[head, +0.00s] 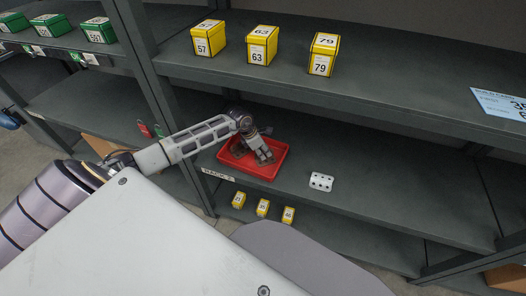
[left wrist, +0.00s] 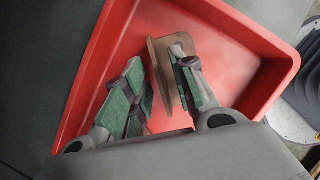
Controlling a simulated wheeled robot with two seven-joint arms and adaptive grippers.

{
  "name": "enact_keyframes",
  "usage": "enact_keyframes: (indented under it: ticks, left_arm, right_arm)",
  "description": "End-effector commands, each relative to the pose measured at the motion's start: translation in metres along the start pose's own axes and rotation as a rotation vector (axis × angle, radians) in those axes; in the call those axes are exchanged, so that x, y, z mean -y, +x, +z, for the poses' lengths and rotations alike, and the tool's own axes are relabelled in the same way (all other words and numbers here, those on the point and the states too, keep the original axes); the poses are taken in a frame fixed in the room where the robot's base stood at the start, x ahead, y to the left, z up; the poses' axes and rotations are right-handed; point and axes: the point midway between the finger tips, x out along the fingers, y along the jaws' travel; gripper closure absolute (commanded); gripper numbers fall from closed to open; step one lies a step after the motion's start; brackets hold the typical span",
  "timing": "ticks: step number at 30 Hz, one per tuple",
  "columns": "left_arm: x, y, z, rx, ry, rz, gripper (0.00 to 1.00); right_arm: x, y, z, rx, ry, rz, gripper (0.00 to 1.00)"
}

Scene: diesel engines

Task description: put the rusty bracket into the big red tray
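The big red tray (head: 282,164) stands on the middle shelf in the head view. It fills much of the left wrist view (left wrist: 252,40). My left gripper (head: 262,158) points down inside the tray. The rusty bracket (left wrist: 160,75) is a brown plate-like piece between my left gripper's green-padded fingers (left wrist: 160,85), within the outline of the tray. The fingers stand apart around it. I cannot tell whether both pads press on it, nor whether it rests on the tray floor. My fingers hide part of it. My right gripper is in neither view.
A white block with dark holes (head: 321,182) lies on the shelf right of the tray. Yellow numbered boxes (head: 262,45) stand on the shelf above, and smaller ones (head: 263,207) below. Green boxes (head: 48,25) are at upper left. The shelf is clear further right.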

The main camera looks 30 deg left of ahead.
Motion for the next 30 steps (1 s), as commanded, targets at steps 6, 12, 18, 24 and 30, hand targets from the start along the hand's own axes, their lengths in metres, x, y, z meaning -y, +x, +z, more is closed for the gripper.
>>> enact_keyframes:
  ticks: [6,12,18,24,30]
  left_arm:
    - [0.0,0.0,0.0,0.0,0.0,0.0,0.73]
    - [0.0,-0.002,0.001,0.0,0.0,0.0,0.73]
    - [-0.001,-0.013,0.001,0.0,0.0,0.001,0.73]
    - [-0.001,-0.035,0.001,0.0,0.001,0.002,0.73]
    - [0.0,-0.056,0.001,-0.001,0.001,0.001,0.73]
  right_arm:
    - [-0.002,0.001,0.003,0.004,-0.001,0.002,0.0]
    - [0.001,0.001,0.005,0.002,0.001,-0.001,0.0]
    - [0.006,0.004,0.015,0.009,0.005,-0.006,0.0]
    - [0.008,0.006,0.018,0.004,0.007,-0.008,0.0]
    - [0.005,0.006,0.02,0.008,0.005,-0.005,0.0]
